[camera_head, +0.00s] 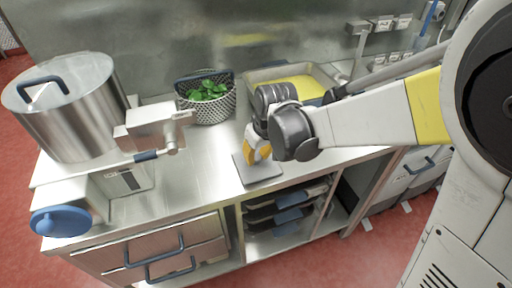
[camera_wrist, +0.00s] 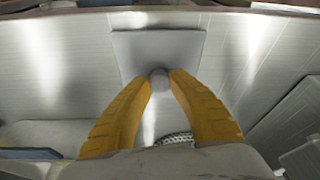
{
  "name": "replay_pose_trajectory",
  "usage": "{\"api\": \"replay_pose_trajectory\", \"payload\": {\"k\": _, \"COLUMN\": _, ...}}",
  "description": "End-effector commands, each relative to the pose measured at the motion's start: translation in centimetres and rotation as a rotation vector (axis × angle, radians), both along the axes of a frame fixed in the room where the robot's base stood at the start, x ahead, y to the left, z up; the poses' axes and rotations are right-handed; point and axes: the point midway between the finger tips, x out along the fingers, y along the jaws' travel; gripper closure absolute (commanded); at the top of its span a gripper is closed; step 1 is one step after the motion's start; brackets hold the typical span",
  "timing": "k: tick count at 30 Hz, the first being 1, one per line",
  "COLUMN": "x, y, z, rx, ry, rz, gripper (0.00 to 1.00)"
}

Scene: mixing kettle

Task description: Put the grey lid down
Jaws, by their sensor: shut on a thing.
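The grey lid (camera_head: 262,173) is a flat square plate near the counter's front edge, in the middle of the head view. It also shows in the wrist view (camera_wrist: 158,46), with a round grey knob (camera_wrist: 159,82) on top. My gripper (camera_head: 257,152) points down over the lid, and its yellow fingers are shut on the knob. The wrist view shows the fingertips (camera_wrist: 160,76) on both sides of the knob. The lid looks about level. I cannot tell whether its underside touches the counter or hangs just above it.
A steel kettle (camera_head: 75,115) with a blue handle stands at the left. A perforated basket (camera_head: 215,108) of green leaves and a steel tray (camera_head: 258,76) with yellow contents stand behind. The counter (camera_head: 195,160) left of the lid is clear. Shelves and drawers lie below.

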Motion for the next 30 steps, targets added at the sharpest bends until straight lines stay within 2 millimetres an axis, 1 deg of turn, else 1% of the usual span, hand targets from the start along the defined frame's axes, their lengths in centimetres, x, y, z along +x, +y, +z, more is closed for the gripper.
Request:
{"api": "replay_pose_trajectory", "payload": {"k": 5, "x": 0.0, "y": 0.0, "z": -0.3, "rx": 0.000, "ry": 0.000, "rz": 0.000, "gripper": 1.00}}
{"api": "replay_pose_trajectory", "payload": {"k": 6, "x": 0.0, "y": 0.0, "z": -0.2, "rx": 0.000, "ry": 0.000, "rz": 0.000, "gripper": 0.67}}
{"api": "replay_pose_trajectory", "payload": {"k": 7, "x": 0.0, "y": 0.0, "z": -0.2, "rx": 0.000, "ry": 0.000, "rz": 0.000, "gripper": 0.58}}
{"api": "replay_pose_trajectory", "payload": {"k": 8, "x": 0.0, "y": 0.0, "z": -0.2, "rx": 0.000, "ry": 0.000, "rz": 0.000, "gripper": 0.56}}
{"api": "replay_pose_trajectory", "payload": {"k": 16, "x": 0.0, "y": 0.0, "z": -0.1, "rx": 0.000, "ry": 0.000, "rz": 0.000, "gripper": 0.56}}
{"api": "replay_pose_trajectory", "payload": {"k": 20, "x": -0.2, "y": -0.1, "z": 0.8, "rx": 0.000, "ry": 0.000, "rz": 0.000, "gripper": 0.56}}
{"api": "replay_pose_trajectory", "payload": {"k": 23, "x": -0.6, "y": -0.3, "z": 2.6, "rx": 0.000, "ry": 0.000, "rz": 0.000, "gripper": 0.56}}
{"api": "replay_pose_trajectory", "payload": {"k": 30, "x": -2.0, "y": -1.1, "z": 8.0, "rx": 0.000, "ry": 0.000, "rz": 0.000, "gripper": 0.56}}
